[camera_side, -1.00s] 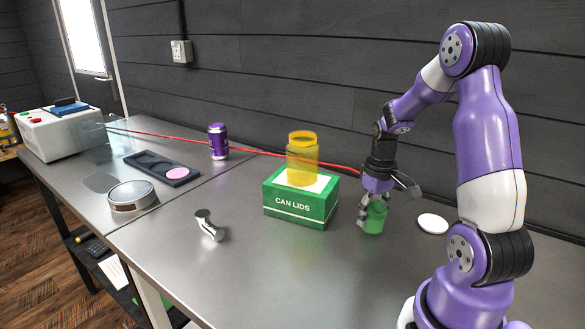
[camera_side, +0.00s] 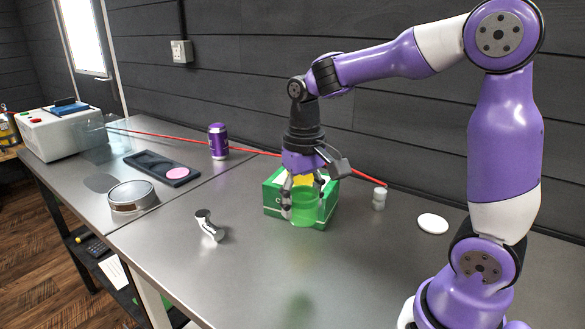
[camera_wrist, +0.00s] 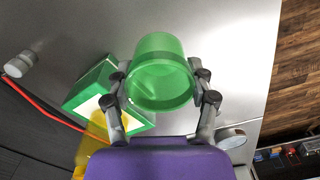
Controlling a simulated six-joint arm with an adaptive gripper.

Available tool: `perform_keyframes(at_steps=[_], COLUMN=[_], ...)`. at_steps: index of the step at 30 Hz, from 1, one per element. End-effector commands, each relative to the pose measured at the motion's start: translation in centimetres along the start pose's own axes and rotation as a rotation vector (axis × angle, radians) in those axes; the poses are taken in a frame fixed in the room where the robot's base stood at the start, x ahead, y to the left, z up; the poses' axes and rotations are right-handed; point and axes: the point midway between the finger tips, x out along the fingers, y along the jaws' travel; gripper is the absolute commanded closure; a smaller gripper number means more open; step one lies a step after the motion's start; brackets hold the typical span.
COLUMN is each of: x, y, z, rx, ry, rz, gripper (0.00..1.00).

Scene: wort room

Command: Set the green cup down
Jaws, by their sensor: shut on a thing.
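The green cup (camera_side: 306,208) is translucent and hangs clear of the table, with a faint green reflection on the metal below it. My gripper (camera_side: 303,202) is shut on it, with a finger on either side. In the wrist view the cup (camera_wrist: 160,72) sits between the two fingers, its open mouth facing the camera. In the side view the cup and gripper are in front of the green CAN LIDS box (camera_side: 272,198) and hide much of it. The yellow cup (camera_side: 303,180) on the box is mostly hidden behind my gripper.
A chrome piece (camera_side: 209,226), a round silver dish (camera_side: 131,197) and a purple can (camera_side: 218,141) are to the left. A red cable (camera_side: 170,138) runs behind. The front tabletop is clear.

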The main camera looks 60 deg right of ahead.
Motion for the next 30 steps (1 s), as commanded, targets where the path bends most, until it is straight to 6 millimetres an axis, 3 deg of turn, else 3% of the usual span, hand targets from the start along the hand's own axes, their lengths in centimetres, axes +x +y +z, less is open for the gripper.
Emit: perform_keyframes(at_steps=[1, 6, 9, 13, 17, 30], x=[0.1, 0.1, 0.3, 0.4, 0.9, 6.7], y=[-2.7, -11.1, -14.8, -17.8, -18.4, -13.9], z=[-0.1, 1.0, 2.4, 3.9, 3.8, -4.8], rx=[-0.031, -0.075, -0.093, -0.105, -0.103, -0.102], ry=[-0.002, -0.001, -0.001, 0.001, 0.0, 0.0], rz=[0.002, 0.007, 0.009, 0.009, 0.01, 0.009], gripper=[0.77, 0.77, 0.77, 0.77, 0.77, 0.77])
